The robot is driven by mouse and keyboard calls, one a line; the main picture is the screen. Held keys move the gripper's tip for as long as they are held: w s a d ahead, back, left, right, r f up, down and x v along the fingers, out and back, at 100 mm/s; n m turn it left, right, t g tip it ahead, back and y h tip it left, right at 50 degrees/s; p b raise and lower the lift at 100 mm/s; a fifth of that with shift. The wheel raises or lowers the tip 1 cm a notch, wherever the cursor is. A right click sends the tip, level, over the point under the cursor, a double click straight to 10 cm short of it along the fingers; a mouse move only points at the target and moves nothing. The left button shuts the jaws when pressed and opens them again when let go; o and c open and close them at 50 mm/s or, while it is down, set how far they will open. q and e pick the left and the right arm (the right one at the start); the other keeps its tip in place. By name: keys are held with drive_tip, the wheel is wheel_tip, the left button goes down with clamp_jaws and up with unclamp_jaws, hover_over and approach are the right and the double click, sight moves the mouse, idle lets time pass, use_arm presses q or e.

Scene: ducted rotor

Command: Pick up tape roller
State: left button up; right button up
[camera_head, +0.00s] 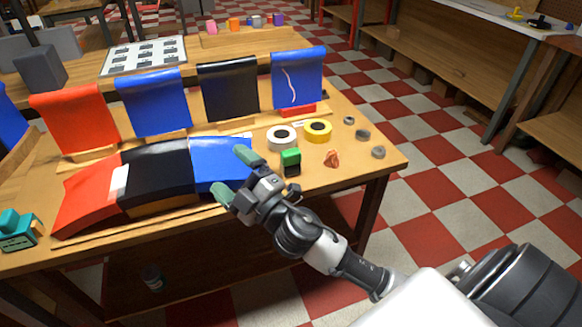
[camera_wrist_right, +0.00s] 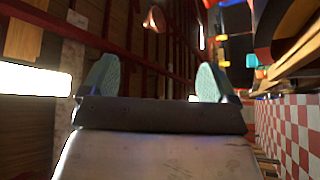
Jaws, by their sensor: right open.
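A white tape roll (camera_head: 282,137) and a yellow tape roll (camera_head: 317,131) lie on the wooden table, right of its middle. A teal device with a dark, lettered body (camera_head: 20,229) stands at the table's left front corner. I cannot tell which of these is the tape roller. My right gripper (camera_head: 233,173) is open, over the blue curved panel (camera_head: 215,160), left of and nearer than the rolls. Its two teal fingertips also show apart and empty in the right wrist view (camera_wrist_right: 157,76). My left gripper is out of view.
A green block-like item (camera_head: 290,160) stands just right of my right gripper. A small orange-brown lump (camera_head: 331,159) and grey rings (camera_head: 378,152) lie farther right. Black (camera_head: 157,175) and red (camera_head: 88,195) panels lie left. Upright draped sheets (camera_head: 228,90) stand behind.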

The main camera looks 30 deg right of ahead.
drive_tip(key=w+a+r+n+g+y, duration=0.15)
drive_tip(key=a+n+g+y, duration=0.5)
drive_tip(key=n, duration=0.65)
drive_tip(key=n+g+h, duration=0.5)
drive_tip(key=g+h, duration=0.5)
drive_tip(key=h, duration=0.4)
approach(292, 153)
wheel_tip(292, 153, down, 2)
drive_tip(key=x, duration=1)
drive_tip(key=shift+w+d+f, duration=0.1)
drive_tip(key=shift+w, duration=0.3)
drive_tip(key=shift+c, duration=0.3)
